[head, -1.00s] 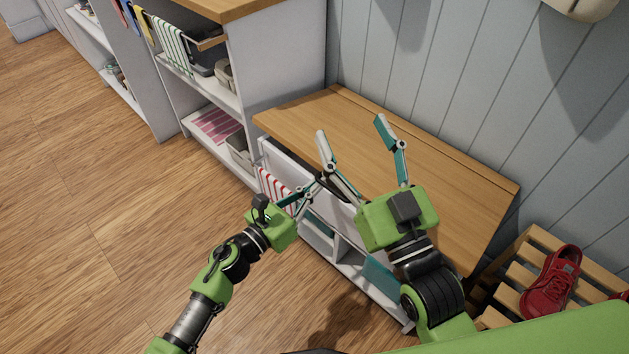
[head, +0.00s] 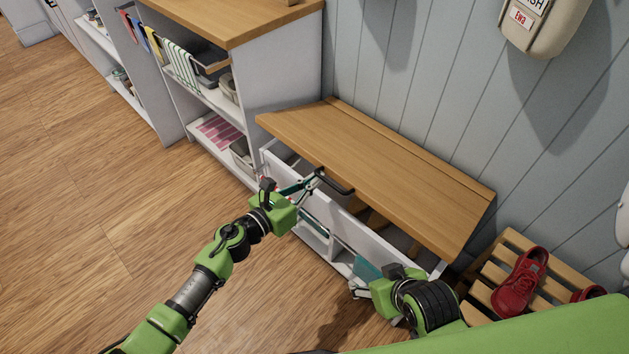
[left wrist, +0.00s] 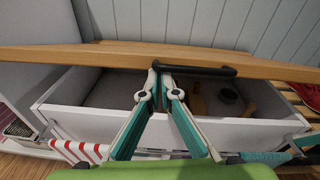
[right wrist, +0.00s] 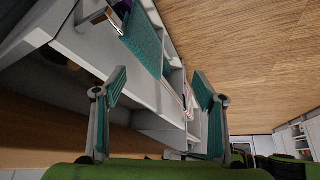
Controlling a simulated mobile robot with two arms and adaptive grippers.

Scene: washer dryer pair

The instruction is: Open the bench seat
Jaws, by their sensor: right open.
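The bench seat (head: 390,170) is a wooden lid, tilted up at its front edge above a white bench box (head: 345,215). A gap shows the box's inside, with a few brownish objects partly visible in the left wrist view. A black bar handle (head: 337,185) is on the lid's front edge; it also shows in the left wrist view (left wrist: 208,71). My left gripper (head: 317,174) has its fingers closed together on the handle's left part. My right gripper (head: 357,287) is low in front of the bench's right end, open and empty; its spread fingers show in the right wrist view (right wrist: 160,82).
A white shelf unit with a wooden top (head: 225,22) stands left of the bench. A slatted wooden rack (head: 478,295) with red shoes (head: 521,282) stands at the right. A panelled wall (head: 440,90) is behind. The wooden floor (head: 110,210) at the left is clear.

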